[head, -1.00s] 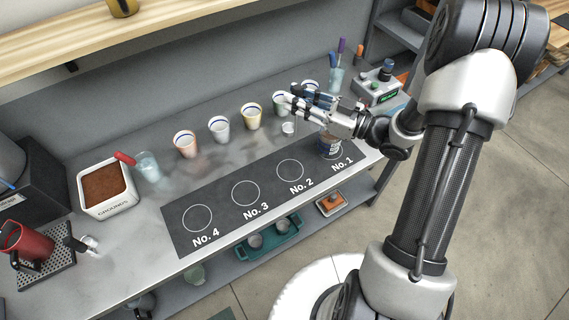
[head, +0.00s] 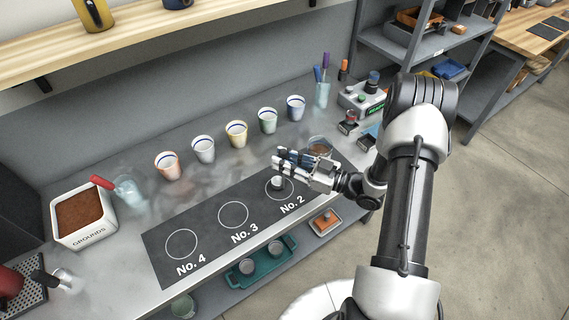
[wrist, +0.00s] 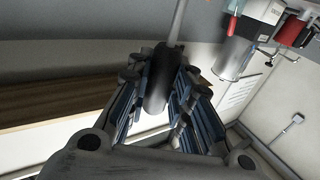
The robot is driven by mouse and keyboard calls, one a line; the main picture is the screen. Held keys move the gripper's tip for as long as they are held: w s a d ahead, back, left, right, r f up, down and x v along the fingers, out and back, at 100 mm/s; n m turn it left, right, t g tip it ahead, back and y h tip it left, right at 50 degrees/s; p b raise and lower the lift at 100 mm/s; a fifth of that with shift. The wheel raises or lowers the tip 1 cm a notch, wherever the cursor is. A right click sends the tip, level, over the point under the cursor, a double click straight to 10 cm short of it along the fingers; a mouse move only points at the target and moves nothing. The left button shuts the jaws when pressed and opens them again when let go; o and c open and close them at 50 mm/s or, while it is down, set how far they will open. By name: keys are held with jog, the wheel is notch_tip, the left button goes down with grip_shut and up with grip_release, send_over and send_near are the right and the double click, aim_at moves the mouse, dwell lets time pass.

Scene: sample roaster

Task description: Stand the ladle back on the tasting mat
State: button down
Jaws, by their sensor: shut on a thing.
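My gripper (head: 284,164) is shut over the No. 2 end of the dark tasting mat (head: 209,220). The ladle's small metal bowl (head: 278,184) shows just below my fingers, over the No. 2 circle; I cannot tell whether it touches the mat. In the wrist view the ladle's dark handle (wrist: 158,82) sits between my fingers (wrist: 160,100), with a thin grey rod running on from it. The No. 3 and No. 4 circles are bare. My gripper and arm hide the No. 1 label.
A glass with brown contents (head: 319,147) stands just behind my gripper. A row of several cups (head: 203,149) lines the back of the counter.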

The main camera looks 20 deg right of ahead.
jog(key=shift+f, duration=0.35)
jog(key=shift+f, duration=0.15)
jog(key=c, duration=1.4)
grip_release()
jog(key=shift+c, duration=0.2)
